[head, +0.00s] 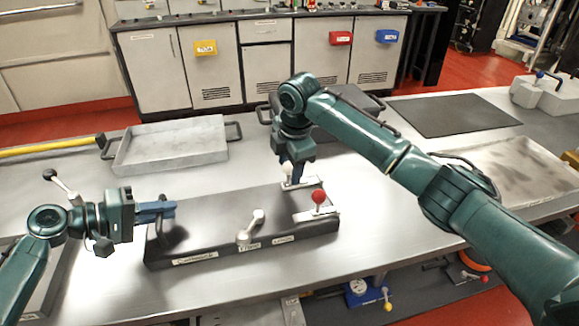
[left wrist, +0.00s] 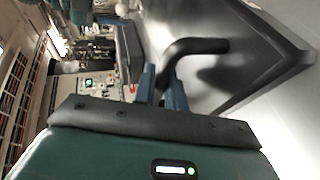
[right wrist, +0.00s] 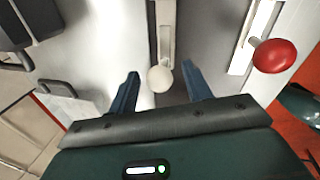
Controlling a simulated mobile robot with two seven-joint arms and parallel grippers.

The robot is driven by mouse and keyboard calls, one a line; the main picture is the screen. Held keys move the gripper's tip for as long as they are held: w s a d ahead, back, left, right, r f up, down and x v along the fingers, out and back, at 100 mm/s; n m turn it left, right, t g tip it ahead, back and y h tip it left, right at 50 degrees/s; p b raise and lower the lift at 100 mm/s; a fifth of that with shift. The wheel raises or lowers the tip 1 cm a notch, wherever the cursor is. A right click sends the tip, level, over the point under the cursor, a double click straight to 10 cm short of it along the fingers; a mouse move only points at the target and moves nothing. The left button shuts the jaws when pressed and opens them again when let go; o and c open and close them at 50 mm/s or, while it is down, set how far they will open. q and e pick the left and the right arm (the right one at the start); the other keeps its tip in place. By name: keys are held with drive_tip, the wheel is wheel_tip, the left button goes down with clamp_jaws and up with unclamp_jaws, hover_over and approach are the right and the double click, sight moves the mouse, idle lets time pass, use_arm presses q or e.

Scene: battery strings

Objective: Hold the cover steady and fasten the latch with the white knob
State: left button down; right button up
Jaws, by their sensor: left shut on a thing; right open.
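The cover (head: 215,215) is a dark, flat box lid with labels on its front edge, lying on the steel table. My left gripper (head: 168,209) is shut on the black handle (head: 168,238) at the cover's left end; the handle also shows in the left wrist view (left wrist: 200,46). The latch with the white knob (head: 287,170) is at the cover's far edge. In the right wrist view the white knob (right wrist: 160,78) lies between the fingers of my open right gripper (right wrist: 160,90). The latch with the red knob (head: 318,196) sits at the cover's right end.
Another white-tipped lever (head: 252,230) is on the cover's front edge. A grey tray (head: 172,148) stands behind left, and a dark mat (head: 453,115) and a shallow worn tray (head: 525,165) lie to the right. My right arm crosses above the table.

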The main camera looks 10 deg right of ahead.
drive_tip(key=shift+w+f, duration=0.1)
drive_tip(key=shift+f, duration=0.4)
clamp_jaws()
idle(0.3)
